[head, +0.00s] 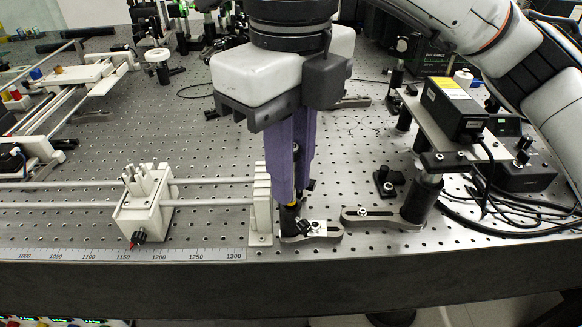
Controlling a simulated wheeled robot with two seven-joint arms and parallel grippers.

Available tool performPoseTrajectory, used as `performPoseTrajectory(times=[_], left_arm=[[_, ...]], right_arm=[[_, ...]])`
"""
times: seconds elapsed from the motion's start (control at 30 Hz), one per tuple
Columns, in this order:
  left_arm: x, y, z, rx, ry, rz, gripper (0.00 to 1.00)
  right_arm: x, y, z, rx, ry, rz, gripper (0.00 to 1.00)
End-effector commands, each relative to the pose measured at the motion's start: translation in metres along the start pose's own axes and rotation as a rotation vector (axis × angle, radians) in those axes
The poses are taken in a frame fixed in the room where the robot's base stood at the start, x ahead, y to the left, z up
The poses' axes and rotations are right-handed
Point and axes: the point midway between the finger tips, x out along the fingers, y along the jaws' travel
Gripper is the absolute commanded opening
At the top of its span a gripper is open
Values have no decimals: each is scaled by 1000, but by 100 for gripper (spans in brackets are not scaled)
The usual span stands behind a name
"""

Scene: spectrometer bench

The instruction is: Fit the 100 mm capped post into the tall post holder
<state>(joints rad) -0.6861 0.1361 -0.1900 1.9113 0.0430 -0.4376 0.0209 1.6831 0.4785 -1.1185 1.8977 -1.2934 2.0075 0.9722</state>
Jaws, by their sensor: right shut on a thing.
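My right gripper (299,186) points straight down at the front middle of the bench, its purple fingers shut on the capped post. The post is almost wholly hidden by the fingers; only a narrow dark strip with a yellow band shows at the fingertips. Directly below the fingertips stands a black post holder (289,222) on a grey slotted base (312,231) with a screw. Whether the post's lower end is above the holder's mouth or inside it I cannot tell. My left gripper is out of view.
A pale rail end block (262,200) stands close left of the holder, with a carriage (144,203) on the rails. At right are a slotted clamp (380,217), a black post (420,200) and a raised plate with a black box (455,108). The bench's front edge is near.

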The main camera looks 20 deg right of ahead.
Motion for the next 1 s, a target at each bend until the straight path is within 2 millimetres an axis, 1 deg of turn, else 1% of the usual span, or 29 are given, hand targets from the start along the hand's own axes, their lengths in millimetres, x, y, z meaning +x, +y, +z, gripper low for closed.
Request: performPoseTrajectory(times=[0.03, 0.8, 1.0], left_arm=[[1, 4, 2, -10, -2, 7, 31], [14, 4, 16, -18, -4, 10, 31], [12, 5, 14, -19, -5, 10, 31]], right_arm=[[0, 0, 0, 0, -1, 0, 0], [22, 0, 0, 0, 0, 0, 0], [19, 0, 0, 0, 0, 0, 0]])
